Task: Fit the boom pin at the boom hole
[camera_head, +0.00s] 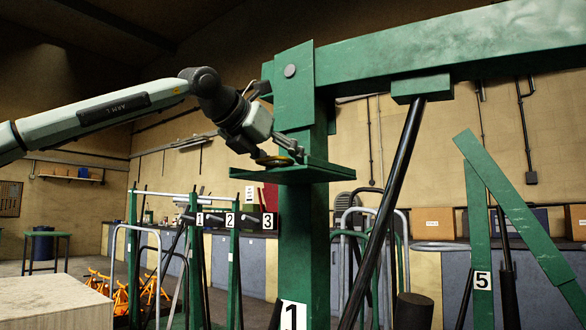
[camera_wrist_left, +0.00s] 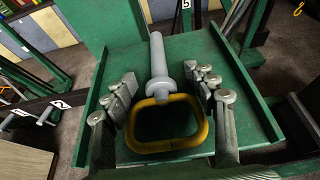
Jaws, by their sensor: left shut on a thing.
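The boom pin (camera_wrist_left: 158,62) is a grey shaft with a collar and a yellow loop handle (camera_wrist_left: 204,128). In the left wrist view it points away from me, over a green shelf (camera_wrist_left: 240,105) toward the green post. I cannot tell whether the pin touches the shelf. A round grey spot (camera_head: 290,71) marks the post's top plate, where the boom (camera_head: 430,50) joins; I cannot tell if it is the open boom hole.
The green post (camera_head: 303,240) carries label 1 and the shelf, which has raised edges. A black strut (camera_head: 393,200) slants up to the boom. Another green jack (camera_head: 480,230), labelled 5, stands at right. A pale box (camera_head: 55,302) is at lower left.

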